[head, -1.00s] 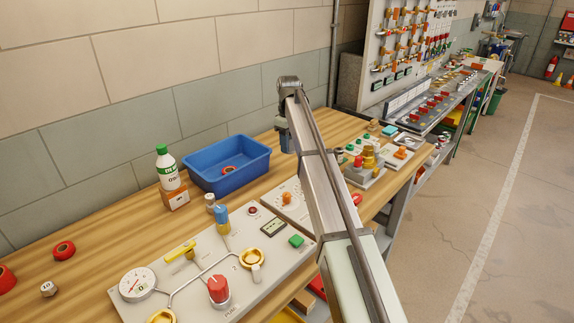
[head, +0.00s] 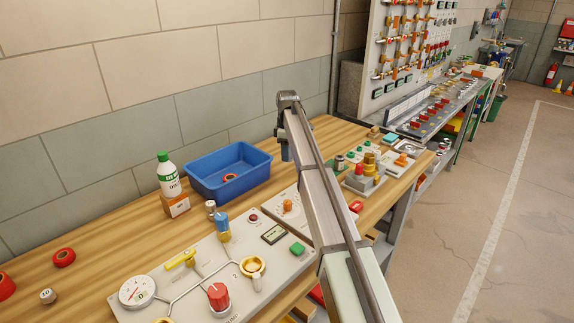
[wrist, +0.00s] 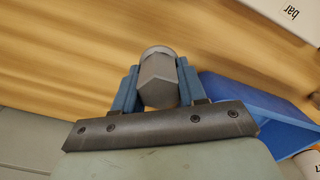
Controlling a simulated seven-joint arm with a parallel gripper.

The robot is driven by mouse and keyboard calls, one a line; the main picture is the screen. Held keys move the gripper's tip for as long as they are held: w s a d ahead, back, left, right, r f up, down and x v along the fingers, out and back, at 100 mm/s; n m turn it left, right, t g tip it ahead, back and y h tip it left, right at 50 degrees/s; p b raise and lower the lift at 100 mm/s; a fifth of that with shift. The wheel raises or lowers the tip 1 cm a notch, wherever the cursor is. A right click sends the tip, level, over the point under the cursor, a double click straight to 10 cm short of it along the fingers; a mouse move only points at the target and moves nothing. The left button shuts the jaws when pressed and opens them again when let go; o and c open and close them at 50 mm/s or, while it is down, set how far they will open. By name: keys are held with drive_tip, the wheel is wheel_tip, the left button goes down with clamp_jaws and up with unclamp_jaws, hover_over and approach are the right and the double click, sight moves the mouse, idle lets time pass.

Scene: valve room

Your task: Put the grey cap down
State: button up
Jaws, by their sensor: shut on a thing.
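My gripper (wrist: 156,85) is shut on the grey cap (wrist: 160,82), which sits between the two blue fingers in the wrist view. The cap has a faceted grey body with a paler round end. Wood bench top shows behind it. In the head view, my gripper (head: 286,151) points down over the back of the wooden bench (head: 120,232), right of the blue bin. The cap cannot be made out there. I cannot tell whether it touches the wood.
The blue bin (head: 205,184) holds a red ring (head: 230,177) and stands close to my gripper; its blue wall (wrist: 262,112) also shows in the wrist view. A bottle (head: 168,176) stands left. A valve panel (head: 180,279) lies in front. Bare wood lies along the wall.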

sight(287, 171)
drive_tip(key=shift+f, duration=2.6)
drive_tip(key=shift+f, duration=0.15)
drive_tip(key=o, duration=1)
drive_tip(key=shift+o, duration=0.2)
wheel_tip(287, 171, up, 12)
drive_tip(key=shift+r, duration=0.2)
